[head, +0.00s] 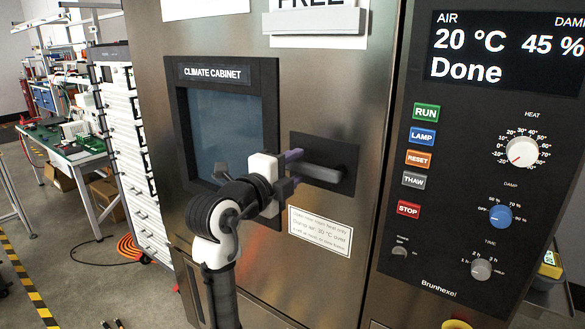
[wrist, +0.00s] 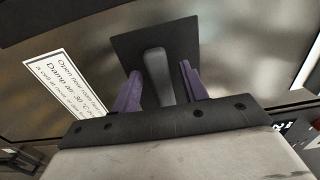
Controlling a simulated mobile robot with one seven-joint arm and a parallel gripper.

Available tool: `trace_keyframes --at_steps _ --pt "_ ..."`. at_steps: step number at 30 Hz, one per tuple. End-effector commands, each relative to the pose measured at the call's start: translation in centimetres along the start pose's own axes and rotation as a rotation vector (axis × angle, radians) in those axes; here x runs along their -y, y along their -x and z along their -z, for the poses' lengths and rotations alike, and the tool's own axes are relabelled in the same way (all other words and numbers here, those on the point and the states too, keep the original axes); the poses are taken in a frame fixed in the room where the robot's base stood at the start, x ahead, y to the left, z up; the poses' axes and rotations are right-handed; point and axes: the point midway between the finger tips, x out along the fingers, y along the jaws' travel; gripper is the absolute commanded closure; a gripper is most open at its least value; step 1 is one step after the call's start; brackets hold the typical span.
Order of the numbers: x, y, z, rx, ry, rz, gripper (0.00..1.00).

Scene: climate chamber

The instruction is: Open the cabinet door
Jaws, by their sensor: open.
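The steel cabinet door (head: 340,90) carries a dark window (head: 225,135) labelled CLIMATE CABINET and appears shut. Its grey bar handle (head: 322,173) sits level on a dark square plate (head: 345,150) right of the window. My gripper (head: 291,171) is in front of the handle's left end, with its jaws apart. In the wrist view, the handle (wrist: 157,72) lies between the two purple fingers of my gripper (wrist: 161,70), with a gap visible on each side. My arm and gripper hide part of the window's lower right corner.
The control panel (head: 480,170) with buttons and dials stands right of the door; its display (head: 505,55) reads Done. A printed label (head: 320,232) is below the handle. A white drawer rack (head: 135,160) and a green-topped bench (head: 75,140) stand at left, beside open floor.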

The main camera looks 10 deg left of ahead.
Motion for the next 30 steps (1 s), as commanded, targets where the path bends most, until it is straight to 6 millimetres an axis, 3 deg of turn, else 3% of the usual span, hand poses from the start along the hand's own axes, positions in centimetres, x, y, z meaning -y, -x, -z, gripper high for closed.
trace_keyframes --at_steps 2,10,22,30 --pt "0.0 0.0 0.0 0.0 0.0 0.0 0.64" --pt "0.0 0.0 0.0 0.0 0.0 0.0 1.0" --pt "-0.3 0.1 0.0 0.0 0.025 0.0 1.0" --pt "-1.7 0.1 0.1 0.0 0.164 0.001 1.0"
